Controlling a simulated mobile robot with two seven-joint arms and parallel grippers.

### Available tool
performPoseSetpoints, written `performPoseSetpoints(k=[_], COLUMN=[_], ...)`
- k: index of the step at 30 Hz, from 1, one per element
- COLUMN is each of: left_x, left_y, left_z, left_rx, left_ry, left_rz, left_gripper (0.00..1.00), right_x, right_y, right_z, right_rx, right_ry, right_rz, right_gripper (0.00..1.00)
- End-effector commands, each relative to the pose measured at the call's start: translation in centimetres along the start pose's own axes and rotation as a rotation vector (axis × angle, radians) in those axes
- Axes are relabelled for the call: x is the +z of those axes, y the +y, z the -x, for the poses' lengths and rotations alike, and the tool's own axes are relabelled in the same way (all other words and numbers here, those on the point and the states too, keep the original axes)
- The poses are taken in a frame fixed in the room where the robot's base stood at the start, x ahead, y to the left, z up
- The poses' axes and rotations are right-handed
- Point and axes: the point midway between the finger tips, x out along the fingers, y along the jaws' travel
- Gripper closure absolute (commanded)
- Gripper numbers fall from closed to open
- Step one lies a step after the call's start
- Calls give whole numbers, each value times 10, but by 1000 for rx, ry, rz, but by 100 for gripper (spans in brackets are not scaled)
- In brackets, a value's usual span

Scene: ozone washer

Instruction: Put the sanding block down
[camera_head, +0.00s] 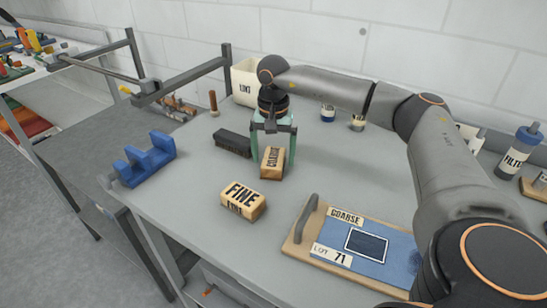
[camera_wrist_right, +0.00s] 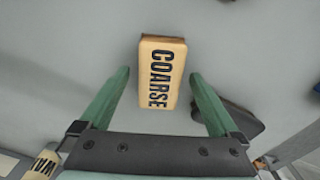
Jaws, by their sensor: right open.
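The tan sanding block marked COARSE (camera_head: 272,163) rests on the grey bench; it also shows in the right wrist view (camera_wrist_right: 162,72). My right gripper (camera_head: 272,150), with green fingers, is open above it. In the wrist view, the fingers of my right gripper (camera_wrist_right: 158,75) are spread to either side of the block, with a gap on each side, and touch nothing. A second tan block marked FINE (camera_head: 243,201) sits on the bench nearer the front. My left gripper is not in view.
A dark brush (camera_head: 233,143) lies just left of the COARSE block. A blue cradle (camera_head: 146,158) stands at the bench's left edge. A board with a blue panel (camera_head: 385,242) and COARSE label lies front right. A cream bin (camera_head: 245,82) stands at the wall. Bench between the blocks and cradle is clear.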

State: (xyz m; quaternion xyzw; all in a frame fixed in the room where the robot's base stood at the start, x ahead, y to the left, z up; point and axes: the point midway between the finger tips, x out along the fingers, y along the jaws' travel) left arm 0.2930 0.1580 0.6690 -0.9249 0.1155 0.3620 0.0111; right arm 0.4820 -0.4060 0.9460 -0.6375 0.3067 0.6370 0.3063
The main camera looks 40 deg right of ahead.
Motion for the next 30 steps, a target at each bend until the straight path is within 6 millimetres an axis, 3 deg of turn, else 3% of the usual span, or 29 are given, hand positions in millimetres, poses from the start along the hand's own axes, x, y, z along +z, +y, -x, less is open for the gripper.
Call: performPoseSetpoints(k=[9,15,20,30], left_x=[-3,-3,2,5], left_y=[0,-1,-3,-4], left_z=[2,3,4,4], left_rx=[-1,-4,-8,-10], left_ry=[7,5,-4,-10], left_rz=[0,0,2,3], left_gripper=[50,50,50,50], right_x=[0,0,0,0], right_y=[-1,-1,-1,0], right_z=[69,100,110,111], right_rx=[-4,-2,-2,0], right_ry=[2,1,0,0], right_rz=[2,1,1,1], right_gripper=[3,3,3,3])
